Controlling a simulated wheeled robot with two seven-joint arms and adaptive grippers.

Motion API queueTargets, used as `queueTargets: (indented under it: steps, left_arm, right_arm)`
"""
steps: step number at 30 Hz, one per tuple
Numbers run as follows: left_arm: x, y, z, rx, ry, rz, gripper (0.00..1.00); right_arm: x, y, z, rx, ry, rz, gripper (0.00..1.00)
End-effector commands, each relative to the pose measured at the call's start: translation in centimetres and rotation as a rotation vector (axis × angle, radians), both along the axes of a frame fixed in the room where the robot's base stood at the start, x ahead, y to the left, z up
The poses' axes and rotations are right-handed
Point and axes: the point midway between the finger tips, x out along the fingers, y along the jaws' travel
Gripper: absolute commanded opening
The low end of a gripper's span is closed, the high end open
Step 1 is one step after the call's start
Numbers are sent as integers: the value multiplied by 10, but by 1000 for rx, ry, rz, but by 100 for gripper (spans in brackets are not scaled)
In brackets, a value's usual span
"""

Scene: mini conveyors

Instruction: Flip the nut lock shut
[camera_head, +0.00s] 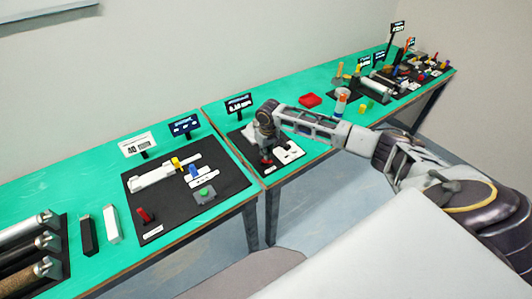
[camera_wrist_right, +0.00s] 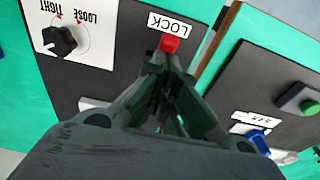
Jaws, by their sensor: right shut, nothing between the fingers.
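The nut lock shows as a small red piece (camera_wrist_right: 170,43) beside a white label reading LOCK, which appears upside down in the right wrist view, on a black panel (camera_wrist_right: 120,40). My right gripper (camera_wrist_right: 168,62) is shut and empty, its fingertips right at the red piece; whether they touch it I cannot tell. In the head view my right gripper (camera_head: 266,152) points down over the same panel on the green table, with a bit of red at its tips. The fingers hide part of the lock, so its position is unclear. My left gripper is out of view.
A black knob (camera_wrist_right: 59,41) on a white LOOSE/TIGHT plate sits on the same panel. A neighbouring black panel (camera_head: 225,178) carries a blue lever (camera_head: 194,170), a green button (camera_head: 204,194) and a red lever (camera_head: 145,215). A red block (camera_head: 310,99) lies behind my right arm.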

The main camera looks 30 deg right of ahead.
Motion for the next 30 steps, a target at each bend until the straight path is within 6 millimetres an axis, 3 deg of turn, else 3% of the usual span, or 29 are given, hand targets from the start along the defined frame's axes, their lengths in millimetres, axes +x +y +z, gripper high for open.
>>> queueTargets:
  steps: [17,30]
  left_arm:
    - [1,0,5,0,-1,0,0]
    - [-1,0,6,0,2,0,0]
  right_arm:
    - [-8,0,-10,-2,1,2,0]
    - [2,1,-10,-2,0,2,0]
